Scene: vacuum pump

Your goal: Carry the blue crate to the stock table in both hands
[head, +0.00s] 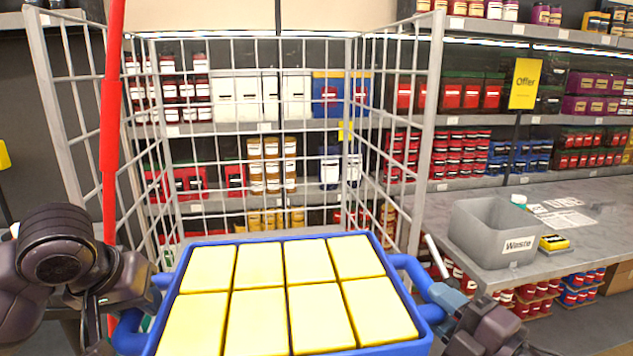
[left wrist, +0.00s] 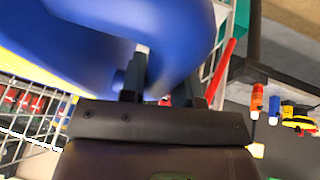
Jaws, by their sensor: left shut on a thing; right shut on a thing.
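The blue crate (head: 425,313) is in front of me at the bottom middle of the head view, filled with yellow blocks (head: 260,290) in two rows. It has a curved blue handle on each side. My left gripper (head: 135,305) is shut on the left handle, which also fills the top of the left wrist view (left wrist: 185,45). My right gripper (head: 447,297) is shut on the right handle. The crate looks about level; its underside is hidden. I cannot tell whether the grey table (head: 470,275) at the right is the stock table.
A wire cage trolley (head: 270,85) stands just beyond the crate, with a red pole (head: 110,130) at its left. A grey waste bin (head: 490,235) and a yellow item (head: 554,243) are on the grey table. Stocked shelves line the back. Floor shows at the lower right.

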